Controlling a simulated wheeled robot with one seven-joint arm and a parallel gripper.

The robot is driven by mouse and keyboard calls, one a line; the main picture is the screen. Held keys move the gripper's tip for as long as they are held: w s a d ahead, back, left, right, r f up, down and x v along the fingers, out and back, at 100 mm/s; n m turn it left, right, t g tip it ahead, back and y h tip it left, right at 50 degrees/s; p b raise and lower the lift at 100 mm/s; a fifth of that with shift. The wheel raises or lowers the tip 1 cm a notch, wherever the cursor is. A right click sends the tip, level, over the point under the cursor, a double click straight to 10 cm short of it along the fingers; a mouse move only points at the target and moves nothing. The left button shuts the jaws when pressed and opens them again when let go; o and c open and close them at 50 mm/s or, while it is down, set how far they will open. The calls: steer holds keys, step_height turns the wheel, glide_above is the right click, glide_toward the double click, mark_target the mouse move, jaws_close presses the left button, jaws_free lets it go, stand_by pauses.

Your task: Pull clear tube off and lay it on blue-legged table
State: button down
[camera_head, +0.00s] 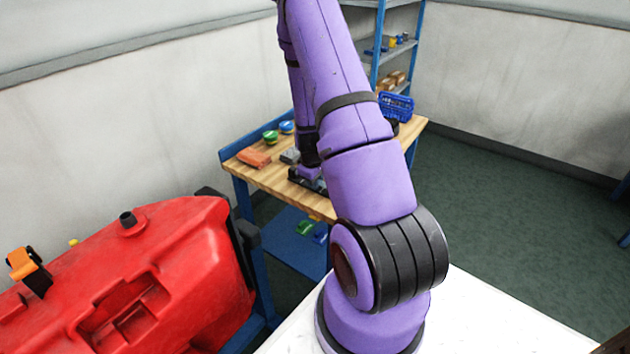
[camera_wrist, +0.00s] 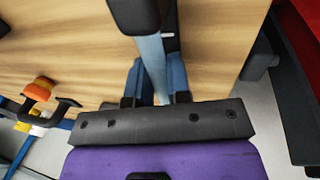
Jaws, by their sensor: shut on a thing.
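The clear tube (camera_wrist: 152,62) shows in the wrist view as a pale bluish, see-through length between my fingers. My gripper (camera_wrist: 157,78) is shut on it. A dark part (camera_wrist: 135,14) covers the tube's upper end in that picture. In the head view my gripper (camera_head: 309,181) is small and dark, low over the top of the blue-legged table (camera_head: 318,208). The tube cannot be made out there. In the wrist view the wooden tabletop (camera_wrist: 225,50) fills the background. I cannot tell whether the tube touches it.
The table holds an orange-red block (camera_head: 253,157), a green-topped item (camera_head: 270,137), a blue-topped item (camera_head: 287,127) and a blue basket (camera_head: 396,106). A red tank (camera_head: 170,260) stands left of the table. Blue shelving (camera_head: 374,50) stands behind. Green floor (camera_head: 500,210) at right is clear.

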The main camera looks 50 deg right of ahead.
steer(key=shift+r, duration=0.1)
stand_by(0.3)
steer(key=c, duration=0.5)
jaws_free()
steer(key=shift+r, duration=0.15)
steer(key=shift+v, duration=2.1)
steer(key=shift+d+v, duration=0.25)
steer(key=shift+v, duration=0.95)
steer(key=shift+d+v, duration=0.2)
steer(key=shift+v, duration=1.05)
steer(key=shift+w+r, duration=0.15)
steer(key=shift+w, duration=0.05)
